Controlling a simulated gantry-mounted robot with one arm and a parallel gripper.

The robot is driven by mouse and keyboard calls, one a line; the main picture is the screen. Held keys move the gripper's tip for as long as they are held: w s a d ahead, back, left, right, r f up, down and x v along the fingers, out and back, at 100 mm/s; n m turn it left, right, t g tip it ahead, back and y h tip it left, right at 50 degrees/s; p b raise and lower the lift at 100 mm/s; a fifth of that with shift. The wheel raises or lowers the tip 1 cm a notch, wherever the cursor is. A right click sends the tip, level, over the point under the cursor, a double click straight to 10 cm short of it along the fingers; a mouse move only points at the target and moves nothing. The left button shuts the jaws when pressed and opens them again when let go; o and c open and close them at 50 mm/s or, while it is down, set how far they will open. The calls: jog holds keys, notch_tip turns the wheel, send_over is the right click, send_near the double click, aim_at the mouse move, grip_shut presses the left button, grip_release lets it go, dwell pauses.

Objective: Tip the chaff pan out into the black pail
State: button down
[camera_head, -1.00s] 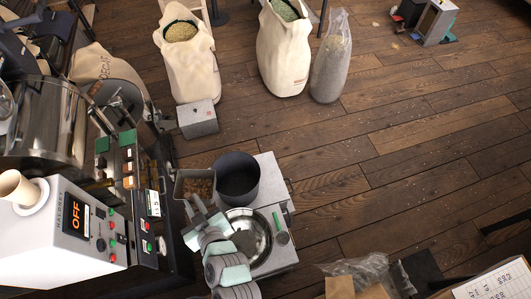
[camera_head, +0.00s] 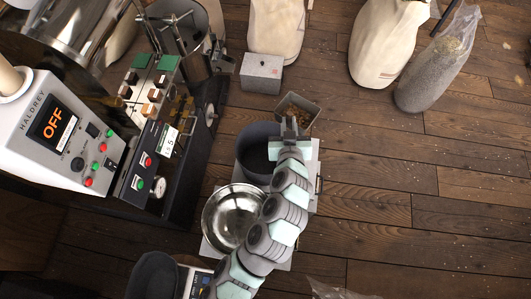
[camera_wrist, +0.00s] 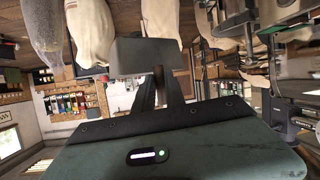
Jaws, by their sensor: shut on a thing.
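The chaff pan (camera_head: 313,117) is a small grey rectangular pan with brown chaff visible inside. In the head view it is just beyond and to the right of the black pail (camera_head: 246,139). My gripper (camera_head: 291,130) is shut on the pan's handle; the wrist view shows the fingers (camera_wrist: 160,92) around the brown handle and the grey outside of the pan (camera_wrist: 145,52). The pan looks roughly level. The pail stands open on a pale stand (camera_head: 312,185), its inside dark, its right side partly hidden by my arm.
A steel bowl (camera_head: 222,222) sits in front of the pail. The roaster (camera_head: 150,150) and its control box (camera_head: 50,130) stand to the left. A grey box (camera_head: 262,72) and sacks (camera_head: 385,45) are behind. The floor to the right is clear.

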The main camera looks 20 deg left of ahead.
jog(key=w+a+f+n+g+y+b, duration=0.1)
jog(key=w+a+f+n+y+b, duration=0.1)
jog(key=f+b, duration=0.8)
jog(key=w+a+f+n+g+y+b, duration=0.2)
jog(key=a+f+n+y+b, duration=0.1)
jog(key=f+b, duration=0.8)
jog(key=shift+w+a+b, duration=0.2)
jog(key=shift+a+b, duration=0.1)
jog(key=shift+a, duration=0.5)
jog(key=shift+s+f, duration=0.1)
jog(key=shift+n, duration=0.3)
